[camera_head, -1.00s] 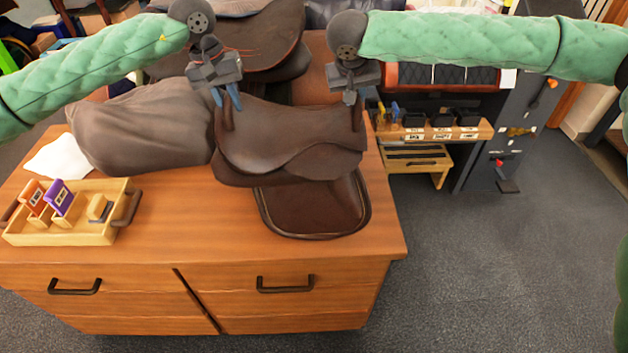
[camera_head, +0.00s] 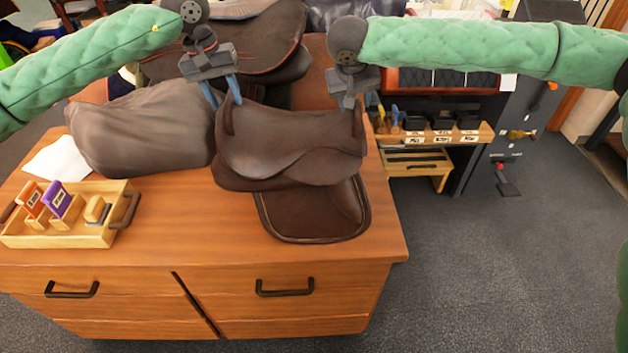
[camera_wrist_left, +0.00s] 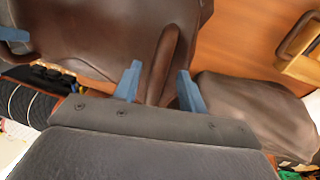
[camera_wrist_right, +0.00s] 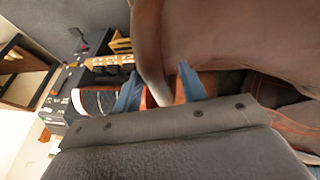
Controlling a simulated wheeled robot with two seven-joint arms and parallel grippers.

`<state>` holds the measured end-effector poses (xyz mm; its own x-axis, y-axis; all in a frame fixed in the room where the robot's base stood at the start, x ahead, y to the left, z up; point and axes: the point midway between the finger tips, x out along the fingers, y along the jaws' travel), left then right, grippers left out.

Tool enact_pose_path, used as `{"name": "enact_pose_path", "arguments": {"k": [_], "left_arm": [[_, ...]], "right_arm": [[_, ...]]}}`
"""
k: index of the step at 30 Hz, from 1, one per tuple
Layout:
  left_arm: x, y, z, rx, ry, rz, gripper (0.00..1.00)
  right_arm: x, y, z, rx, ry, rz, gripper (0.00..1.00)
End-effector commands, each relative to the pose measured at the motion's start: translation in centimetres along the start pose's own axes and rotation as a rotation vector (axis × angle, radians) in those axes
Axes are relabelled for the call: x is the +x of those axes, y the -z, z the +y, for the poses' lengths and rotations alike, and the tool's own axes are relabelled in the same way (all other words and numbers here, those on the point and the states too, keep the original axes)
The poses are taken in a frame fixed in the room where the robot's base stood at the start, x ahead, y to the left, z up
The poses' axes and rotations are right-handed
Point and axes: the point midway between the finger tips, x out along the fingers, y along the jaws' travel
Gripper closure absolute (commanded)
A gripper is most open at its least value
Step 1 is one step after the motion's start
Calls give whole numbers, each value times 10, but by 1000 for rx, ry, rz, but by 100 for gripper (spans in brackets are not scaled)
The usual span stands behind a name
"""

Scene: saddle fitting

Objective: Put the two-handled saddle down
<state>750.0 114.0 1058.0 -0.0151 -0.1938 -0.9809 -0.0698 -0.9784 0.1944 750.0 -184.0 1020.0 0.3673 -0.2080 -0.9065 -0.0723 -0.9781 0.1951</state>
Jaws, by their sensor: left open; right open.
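The brown two-handled saddle (camera_head: 290,145) sits on a dark brown flap or pad (camera_head: 318,212) on the wooden cabinet top (camera_head: 200,235). Its left handle (camera_head: 229,116) stands upright. It also shows in the left wrist view (camera_wrist_left: 163,62), between the open blue fingers of my left gripper (camera_head: 222,94). My right gripper (camera_head: 350,100) is open at the right handle (camera_head: 358,120). In the right wrist view, that handle (camera_wrist_right: 148,50) reaches down between the fingers. Whether either gripper touches its handle is hard to tell.
A grey-brown covered bulk (camera_head: 140,130) lies left of the saddle. A wooden tray (camera_head: 60,238) with tags stands at the front left. Another saddle (camera_head: 240,50) is behind. A tool shelf (camera_head: 435,132) is at the right.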

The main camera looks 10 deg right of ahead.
Motion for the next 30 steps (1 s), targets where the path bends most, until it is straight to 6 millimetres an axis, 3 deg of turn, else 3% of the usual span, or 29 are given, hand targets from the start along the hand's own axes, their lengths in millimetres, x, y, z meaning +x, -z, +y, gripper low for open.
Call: {"name": "enact_pose_path", "arguments": {"k": [6,12,22,30], "left_arm": [[-44,1,0,-1,0,2,59],[-74,1,0,-1,0,2,59],[-91,0,0,0,0,0,59],[-90,0,0,0,0,0,59]], "right_arm": [[0,0,0,0,0,0,59],[0,0,0,0,0,0,59],[-8,0,-1,-1,1,1,59],[-53,0,-1,0,3,1,59]]}}
